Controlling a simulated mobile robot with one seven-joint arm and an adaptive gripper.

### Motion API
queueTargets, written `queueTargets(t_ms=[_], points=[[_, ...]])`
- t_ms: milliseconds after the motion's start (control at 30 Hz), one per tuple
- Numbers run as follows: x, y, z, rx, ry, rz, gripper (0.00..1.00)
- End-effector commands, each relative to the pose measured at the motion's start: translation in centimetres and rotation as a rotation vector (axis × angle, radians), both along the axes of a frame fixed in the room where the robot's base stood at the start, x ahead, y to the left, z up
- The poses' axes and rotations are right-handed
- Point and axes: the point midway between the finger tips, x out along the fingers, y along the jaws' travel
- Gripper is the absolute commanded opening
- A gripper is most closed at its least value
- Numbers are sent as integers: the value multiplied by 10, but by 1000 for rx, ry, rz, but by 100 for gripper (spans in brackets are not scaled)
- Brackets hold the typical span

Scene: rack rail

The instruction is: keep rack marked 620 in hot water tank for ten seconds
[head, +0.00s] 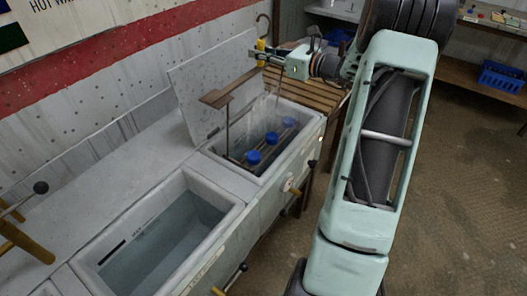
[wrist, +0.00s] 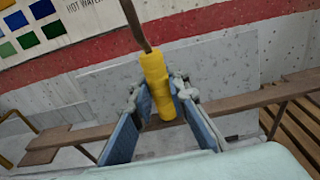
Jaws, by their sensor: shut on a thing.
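My gripper (head: 273,55) is shut on a yellow handle (head: 261,47) above the far tank. The wrist view shows the yellow handle (wrist: 158,88) upright between both fingers, with a dark hook rising from its top. A brown crossbar (head: 228,90) hangs below the grip, with a thin rod going down into the tank. The rack (head: 235,160) sits low inside the far tank (head: 312,122), holding bottles with blue caps (head: 254,158). Steam rises around them. The number 620 is not readable, and the bottles' lower parts are hidden.
The far tank's grey lid (head: 205,78) stands open behind it. A nearer open tank (head: 82,262) holds water. A knob (head: 292,187) and a lever (head: 236,273) stick out from the front. A slatted wooden bench (head: 318,92) stands beyond.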

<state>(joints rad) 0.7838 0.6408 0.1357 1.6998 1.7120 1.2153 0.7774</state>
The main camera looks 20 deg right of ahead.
Motion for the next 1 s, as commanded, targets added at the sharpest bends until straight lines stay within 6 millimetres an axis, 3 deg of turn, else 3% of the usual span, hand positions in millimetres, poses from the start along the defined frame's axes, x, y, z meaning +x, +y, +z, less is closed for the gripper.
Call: queueTargets(t_ms=[800, 1000], points=[[0, 0, -111, 2, -3, 1, 0], [0, 0, -123, 1, -3, 1, 0]])
